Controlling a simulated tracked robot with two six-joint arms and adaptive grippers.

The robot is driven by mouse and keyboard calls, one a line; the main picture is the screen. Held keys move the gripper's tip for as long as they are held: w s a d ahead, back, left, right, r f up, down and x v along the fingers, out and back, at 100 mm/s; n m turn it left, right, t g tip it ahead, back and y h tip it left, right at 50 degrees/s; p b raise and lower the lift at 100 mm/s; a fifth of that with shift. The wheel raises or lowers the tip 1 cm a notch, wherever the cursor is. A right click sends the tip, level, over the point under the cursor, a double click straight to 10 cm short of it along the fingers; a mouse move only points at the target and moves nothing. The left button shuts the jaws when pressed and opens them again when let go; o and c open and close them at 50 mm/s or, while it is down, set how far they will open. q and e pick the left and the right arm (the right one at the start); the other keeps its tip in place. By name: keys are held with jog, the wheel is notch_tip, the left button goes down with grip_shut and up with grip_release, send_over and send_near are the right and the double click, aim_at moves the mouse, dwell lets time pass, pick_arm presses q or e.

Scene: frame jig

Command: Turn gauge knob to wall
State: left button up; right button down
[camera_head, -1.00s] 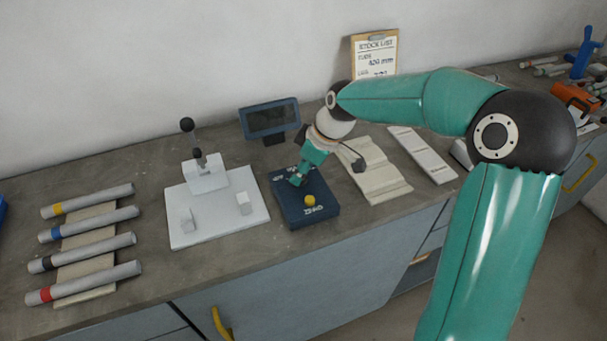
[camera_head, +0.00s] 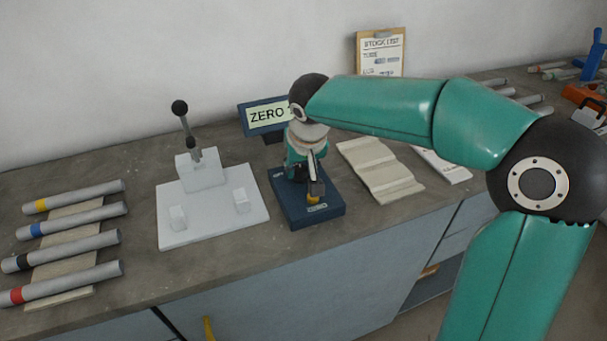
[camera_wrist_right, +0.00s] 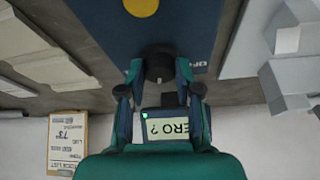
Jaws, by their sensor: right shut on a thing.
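The gauge is a dark blue box (camera_head: 290,214) on the bench, with a yellow button (camera_head: 313,200) near its front edge. In the right wrist view the box (camera_wrist_right: 185,25) is at the top with its yellow button (camera_wrist_right: 141,6). My right gripper (camera_head: 300,177) points down over the back part of the box. In the wrist view its fingers (camera_wrist_right: 159,72) are on both sides of a round black knob (camera_wrist_right: 158,62), shut on it. The lettering beside the knob looks like "OF", partly cut. The head view hides the knob behind the gripper. My left gripper is not in view.
A blue display (camera_head: 262,116) behind the box reads "ZERO"; a question mark follows in the wrist view. A white jig (camera_head: 215,225) with an upright lever stands to the left. Several banded tubes (camera_head: 75,230) lie further left. A pale stepped block (camera_head: 378,165) is to the right.

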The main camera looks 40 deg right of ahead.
jog(key=shift+w+a+f+m+h+b, duration=0.15)
jog(key=shift+m+h+b, duration=0.15)
jog(key=shift+m+b, duration=0.45)
jog(key=m, duration=0.3)
jog(key=shift+g+h, duration=0.4)
jog(key=m+g+h+b, duration=0.1)
jog(key=m, duration=0.3)
jog(key=shift+w+a, duration=0.1)
jog(key=shift+m+g, duration=0.25)
jog(key=shift+g, duration=0.05)
jog(key=c, duration=0.8)
grip_release()
